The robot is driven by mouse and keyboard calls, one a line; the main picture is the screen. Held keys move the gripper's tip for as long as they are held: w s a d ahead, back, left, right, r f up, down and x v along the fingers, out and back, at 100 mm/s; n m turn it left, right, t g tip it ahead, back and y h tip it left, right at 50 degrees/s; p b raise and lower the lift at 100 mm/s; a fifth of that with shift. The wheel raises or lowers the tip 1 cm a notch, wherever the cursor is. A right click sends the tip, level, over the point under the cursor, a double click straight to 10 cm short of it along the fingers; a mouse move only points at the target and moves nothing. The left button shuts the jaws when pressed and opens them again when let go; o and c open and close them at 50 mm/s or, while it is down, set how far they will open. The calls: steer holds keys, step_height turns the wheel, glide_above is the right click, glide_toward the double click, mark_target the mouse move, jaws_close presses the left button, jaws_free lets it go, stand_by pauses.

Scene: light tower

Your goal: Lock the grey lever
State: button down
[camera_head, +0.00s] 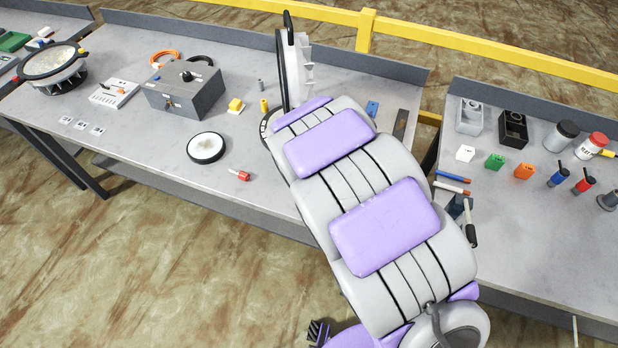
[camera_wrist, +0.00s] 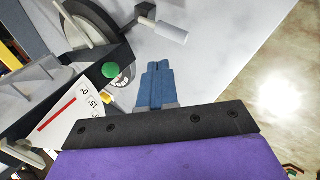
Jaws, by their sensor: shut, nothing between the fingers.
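In the wrist view my gripper (camera_wrist: 155,86) shows blue fingers pressed together with nothing between them, above a pale grey table surface. A pale grey cylindrical handle (camera_wrist: 168,30) on a dark block stands beyond the fingertips, apart from them. A light grey bar (camera_wrist: 30,92) lies at the left, near a dark frame. I cannot tell for certain which of these is the grey lever, nor whether it is locked. In the head view my arm covers the middle of the bench and hides my gripper. An upright white finned part with a black rim (camera_head: 299,72) stands behind the arm.
In the wrist view a green button (camera_wrist: 110,70) and a card with angle marks (camera_wrist: 75,112) sit left of the fingers. In the head view a grey box (camera_head: 185,90) and a white disc (camera_head: 206,147) stand left of my arm. A second bench (camera_head: 535,240) is at right.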

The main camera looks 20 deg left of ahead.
steer(key=s+f+p+v, duration=0.1)
steer(key=s+v, duration=0.1)
steer(key=v, duration=0.7)
steer(key=shift+d, duration=0.1)
steer(key=s+d+r+m+g+h, duration=0.1)
steer(key=s+d+r+m, duration=0.2)
steer(key=d, duration=0.4)
steer(key=d+r+m+g+h, duration=0.1)
steer(key=d+r+m+h, duration=0.2)
steer(key=d, duration=0.4)
steer(key=s+d+r+m, duration=0.2)
steer(key=d+r+m, duration=0.1)
steer(key=d+m, duration=0.3)
steer(key=s+d+r+m+g, duration=0.2)
steer(key=s+m, duration=0.1)
steer(key=s, duration=0.4)
steer(key=s+d+r+m+g+y, duration=0.1)
steer(key=s+d+r+m, duration=0.1)
steer(key=s, duration=0.5)
steer(key=s+d+r+m+g, duration=0.2)
steer(key=s+d+m, duration=0.1)
steer(key=s, duration=0.4)
steer(key=shift+r+m+g, duration=0.2)
steer(key=shift+m+g, duration=0.1)
steer(key=shift+m, duration=0.4)
steer(key=shift+d, duration=0.1)
